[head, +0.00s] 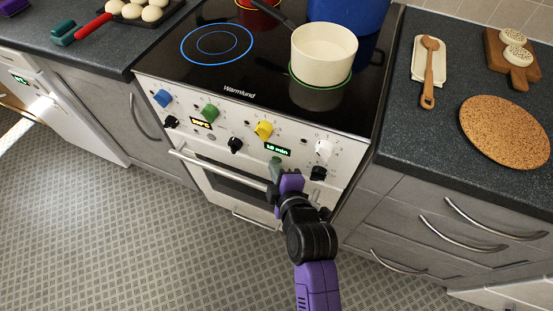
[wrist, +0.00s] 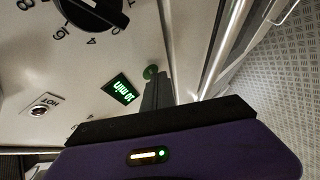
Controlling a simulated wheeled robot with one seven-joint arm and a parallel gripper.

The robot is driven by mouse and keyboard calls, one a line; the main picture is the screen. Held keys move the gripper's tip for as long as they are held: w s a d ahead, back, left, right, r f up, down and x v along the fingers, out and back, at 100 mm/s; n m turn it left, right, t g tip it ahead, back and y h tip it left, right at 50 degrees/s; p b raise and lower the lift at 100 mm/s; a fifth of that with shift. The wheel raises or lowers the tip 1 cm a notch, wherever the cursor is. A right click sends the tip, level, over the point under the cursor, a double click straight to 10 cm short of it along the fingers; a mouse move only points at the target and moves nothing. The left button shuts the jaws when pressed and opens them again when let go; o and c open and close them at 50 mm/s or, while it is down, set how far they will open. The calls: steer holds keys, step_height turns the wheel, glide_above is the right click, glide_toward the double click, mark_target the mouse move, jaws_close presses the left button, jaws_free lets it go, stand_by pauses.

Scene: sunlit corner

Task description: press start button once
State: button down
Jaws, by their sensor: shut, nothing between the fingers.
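A small round green button (wrist: 150,72) sits on the white oven front panel (wrist: 95,85) in the wrist view, beside the lit display (wrist: 121,89) that reads "10 min". The display also shows in the head view (head: 277,150). My gripper (head: 276,167) is shut and empty, low on the panel just below the display. In the wrist view, my gripper's fingertips (wrist: 155,84) are right at the button and cover part of it. I cannot tell whether they touch it. In the head view I cannot make out the button apart from the fingers.
Blue, green, yellow and white knobs and black knobs line the panel. The white knob (head: 323,150) and a black knob (head: 318,173) are close to the right of my gripper. The oven handle (head: 215,170) runs below. A cream pot (head: 323,58) stands on the hob.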

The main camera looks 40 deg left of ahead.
steer(key=shift+s, duration=0.1)
steer(key=shift+s+d, duration=0.2)
steer(key=shift+s, duration=0.4)
steer(key=s+p, duration=0.1)
steer(key=s, duration=0.1)
steer(key=s+d+p, duration=0.1)
steer(key=s, duration=0.2)
steer(key=shift+d, duration=0.1)
stand_by(0.4)
stand_by(0.7)
